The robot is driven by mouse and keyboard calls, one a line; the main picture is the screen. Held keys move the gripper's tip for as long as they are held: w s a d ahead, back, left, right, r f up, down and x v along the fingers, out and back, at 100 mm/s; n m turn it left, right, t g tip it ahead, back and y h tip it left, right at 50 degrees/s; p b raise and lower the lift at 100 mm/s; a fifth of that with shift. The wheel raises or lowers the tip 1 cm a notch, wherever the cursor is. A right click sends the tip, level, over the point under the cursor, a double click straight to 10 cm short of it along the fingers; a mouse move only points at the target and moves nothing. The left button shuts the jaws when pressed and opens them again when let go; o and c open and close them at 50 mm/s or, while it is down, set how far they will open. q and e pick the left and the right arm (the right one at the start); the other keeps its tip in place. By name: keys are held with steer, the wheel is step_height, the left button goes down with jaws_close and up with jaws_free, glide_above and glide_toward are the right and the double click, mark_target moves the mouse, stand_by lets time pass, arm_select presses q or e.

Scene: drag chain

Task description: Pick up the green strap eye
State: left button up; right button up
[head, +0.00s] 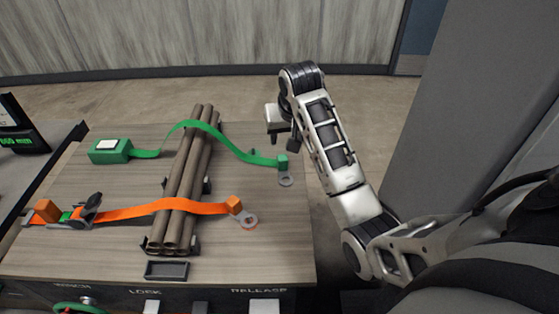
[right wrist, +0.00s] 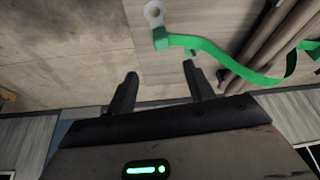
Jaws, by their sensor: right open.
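The green strap eye is a grey metal ring (head: 286,180) joined to a green block (head: 281,161), lying at the right edge of the wooden bench top. It also shows at the top of the right wrist view, with its ring (right wrist: 154,13) and block (right wrist: 161,38). The green strap (head: 222,139) runs from it over the brown pipes to a green box (head: 110,150). My right gripper (head: 281,133) is above and beyond the eye, apart from it. In the right wrist view its two fingers (right wrist: 158,82) are spread and empty. My left gripper is not in view.
An orange strap (head: 150,208) crosses the brown pipes (head: 182,185) nearer to me and ends in another metal eye (head: 248,220). The bench (head: 280,260) has labelled controls on its front. A grey panel (head: 455,110) stands at right. Floor is clear beyond the bench.

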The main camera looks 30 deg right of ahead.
mark_target(283, 158)
steer(key=x, duration=1.4)
steer(key=shift+w+r, duration=0.1)
steer(key=c, duration=1.1)
